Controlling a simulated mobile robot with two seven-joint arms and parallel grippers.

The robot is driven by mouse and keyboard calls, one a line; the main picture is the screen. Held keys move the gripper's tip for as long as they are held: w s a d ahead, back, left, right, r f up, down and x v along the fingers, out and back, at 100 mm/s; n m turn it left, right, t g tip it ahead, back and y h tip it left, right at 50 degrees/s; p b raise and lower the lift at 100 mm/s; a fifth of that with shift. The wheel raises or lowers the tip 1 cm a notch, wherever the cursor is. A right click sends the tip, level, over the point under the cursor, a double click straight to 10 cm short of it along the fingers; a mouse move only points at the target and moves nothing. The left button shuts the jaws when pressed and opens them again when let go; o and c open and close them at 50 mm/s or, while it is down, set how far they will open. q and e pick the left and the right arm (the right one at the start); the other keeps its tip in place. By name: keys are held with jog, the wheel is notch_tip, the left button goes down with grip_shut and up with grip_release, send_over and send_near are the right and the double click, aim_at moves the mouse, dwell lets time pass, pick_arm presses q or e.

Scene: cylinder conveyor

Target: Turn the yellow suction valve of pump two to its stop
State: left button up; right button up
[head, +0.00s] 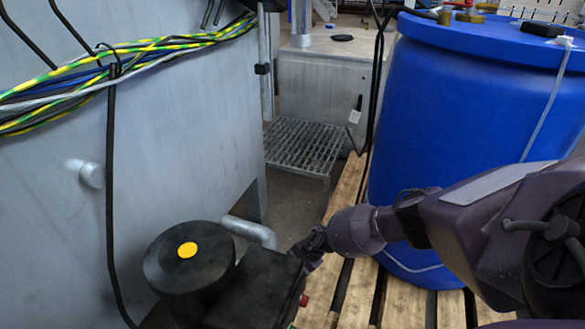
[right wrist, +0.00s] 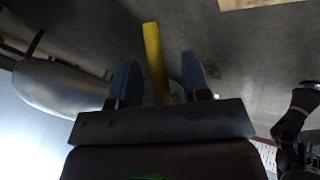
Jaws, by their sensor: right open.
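The yellow valve handle (right wrist: 154,55) shows in the right wrist view as a narrow yellow bar. It stands between the two blue-grey fingers of my right gripper (right wrist: 160,76), with a gap on each side. The gripper is open. In the head view my right gripper (head: 312,247) is small and dark beside the black pump housing (head: 258,280), and the yellow handle is hidden there. A round black pump part (head: 190,262) with a yellow dot stands left of the housing. My left gripper is in neither view.
A big blue barrel (head: 455,110) stands on a wooden pallet (head: 350,190) at the right, close behind my right arm. A grey tank wall (head: 150,200) with bundled cables (head: 120,65) fills the left. A grey pipe (head: 250,230) runs behind the pump. A metal grate step (head: 305,145) lies farther back.

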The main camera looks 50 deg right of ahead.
grip_shut()
